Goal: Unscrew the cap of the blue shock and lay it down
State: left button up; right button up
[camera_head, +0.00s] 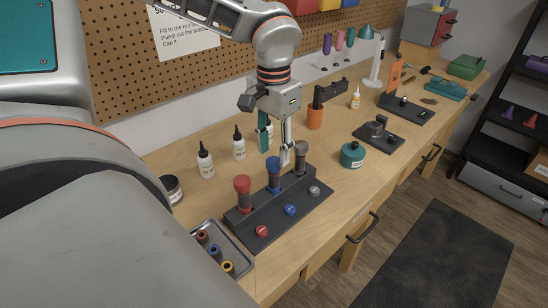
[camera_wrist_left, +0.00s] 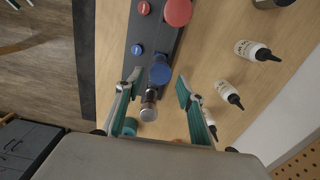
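The blue shock (camera_head: 273,175) stands upright in the middle of a dark stand (camera_head: 244,231), its blue cap (camera_head: 273,161) on top. A red-topped shock (camera_head: 242,192) and a grey shock (camera_head: 300,155) stand on either side. In the left wrist view the blue cap (camera_wrist_left: 160,70) lies just beyond and between the fingertips, with the grey shock (camera_wrist_left: 149,103) closer in. My left gripper (camera_head: 276,154) is open and empty, fingers pointing down, near the blue and grey shocks; I see no contact. My right gripper is not in view.
Red, blue and grey discs sit on the stand's front. A metal tray (camera_head: 249,262) with coloured rings lies to the left. White bottles (camera_head: 205,161), an orange cup (camera_head: 315,117) and a teal jar (camera_head: 352,155) stand nearby. Bare bench lies right of the stand.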

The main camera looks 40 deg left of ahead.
aim_at(274, 164)
pick_arm(q)
jog(key=shift+f+b, duration=0.75)
jog(key=shift+f, duration=0.45)
jog(key=c, duration=1)
jog(key=shift+n+b, duration=0.4)
jog(key=shift+b, duration=0.05)
jog(key=n+b, duration=0.1)
jog(key=n, duration=0.1)
jog(key=shift+f+n+b, duration=0.1)
jog(key=shift+n+b, duration=0.2)
jog(key=shift+n, duration=0.4)
